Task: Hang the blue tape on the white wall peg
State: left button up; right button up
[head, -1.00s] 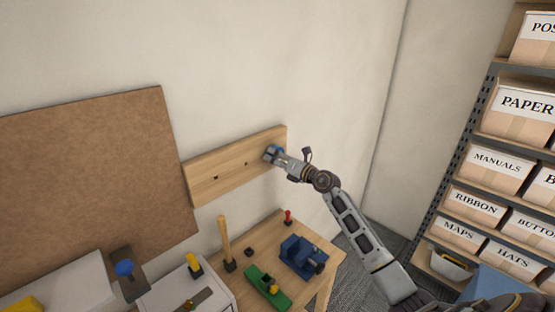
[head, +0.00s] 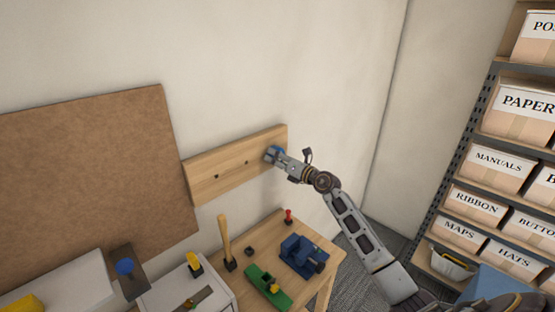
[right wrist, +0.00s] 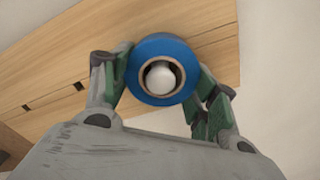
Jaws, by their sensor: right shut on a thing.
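The blue tape (right wrist: 137,66) is a ring with a brown core, held between the two green-padded fingers of my right gripper (right wrist: 162,92). How deep the peg reaches into the hole is hard to tell. In the head view, the right gripper (head: 274,155) is at the right end of the wooden wall board (head: 225,170), with a bit of blue tape (head: 277,149) showing at its fingertips. The peg is hidden there. My left gripper is not in view.
The board has two small dark holes left of the gripper. A cork panel (head: 95,185) is at left, shelves with labelled boxes (head: 495,170) at right.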

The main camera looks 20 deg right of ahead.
jog(key=shift+f, duration=0.2)
dwell(0.3)
jog(key=o, duration=1.1)
jog(key=v, duration=1.2)
dwell(1.0)
